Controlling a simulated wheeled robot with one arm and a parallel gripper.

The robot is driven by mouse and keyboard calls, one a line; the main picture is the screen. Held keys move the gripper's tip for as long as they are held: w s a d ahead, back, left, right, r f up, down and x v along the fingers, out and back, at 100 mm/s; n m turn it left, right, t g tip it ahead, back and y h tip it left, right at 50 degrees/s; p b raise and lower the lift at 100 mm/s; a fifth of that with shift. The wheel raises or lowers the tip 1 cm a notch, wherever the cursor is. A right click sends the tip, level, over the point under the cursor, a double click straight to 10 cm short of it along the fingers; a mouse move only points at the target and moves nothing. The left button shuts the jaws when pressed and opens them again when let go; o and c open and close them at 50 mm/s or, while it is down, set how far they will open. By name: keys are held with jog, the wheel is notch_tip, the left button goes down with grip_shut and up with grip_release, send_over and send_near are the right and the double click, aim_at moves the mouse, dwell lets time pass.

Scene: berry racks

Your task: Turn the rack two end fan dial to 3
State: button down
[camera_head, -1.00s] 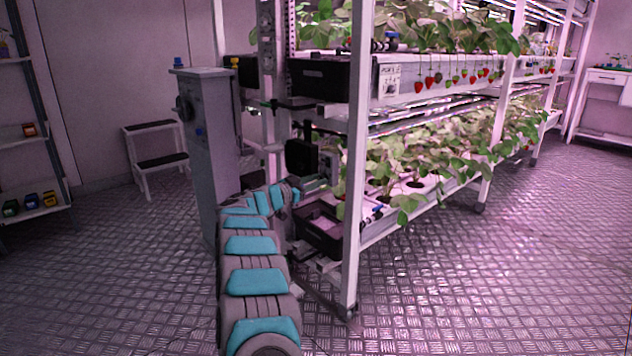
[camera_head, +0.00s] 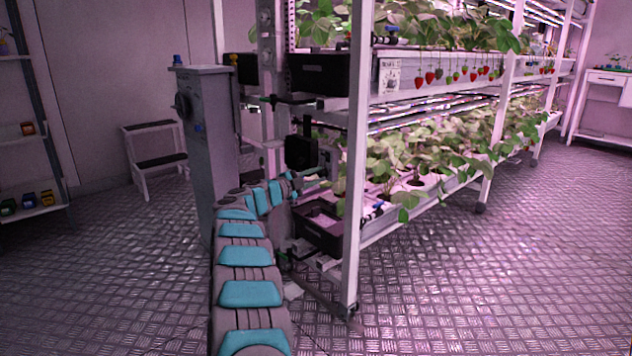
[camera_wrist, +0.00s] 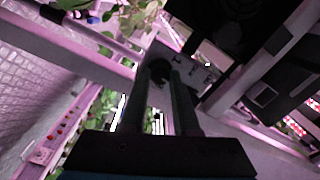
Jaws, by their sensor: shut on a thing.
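The rack's end carries a black fan unit (camera_head: 301,153) in the head view, beside the white corner post. In the wrist view a dark round dial (camera_wrist: 160,71) sits on a grey plate (camera_wrist: 194,68). My gripper (camera_wrist: 162,77) has its two dark fingers on either side of the dial and is shut on it. The dial's marks and pointer are too dark to read. In the head view my gripper (camera_head: 313,180) is small at the rack end, just below and right of the fan unit, and its fingertips are not clear.
The white rack post (camera_head: 356,160) stands close to the right of my gripper. A black bin (camera_head: 318,238) is below it. A grey cabinet (camera_head: 207,150) stands to the left. Strawberry plants fill the rack shelves. Open floor lies to the right.

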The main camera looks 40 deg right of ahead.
jog(key=m+b, duration=0.3)
jog(key=m, duration=0.2)
jog(key=shift+f+m, duration=0.15)
jog(key=shift+m, duration=0.25)
jog(key=m+b, duration=0.3)
jog(key=m, duration=0.2)
jog(key=shift+m, duration=0.4)
jog(key=c, duration=0.7)
grip_release()
jog(key=shift+o, duration=0.2)
jog(key=shift+a, duration=0.1)
jog(key=a, duration=0.7)
jog(key=shift+s+a+b, duration=0.25)
jog(key=shift+a+b, duration=0.05)
jog(key=shift+b, duration=0.05)
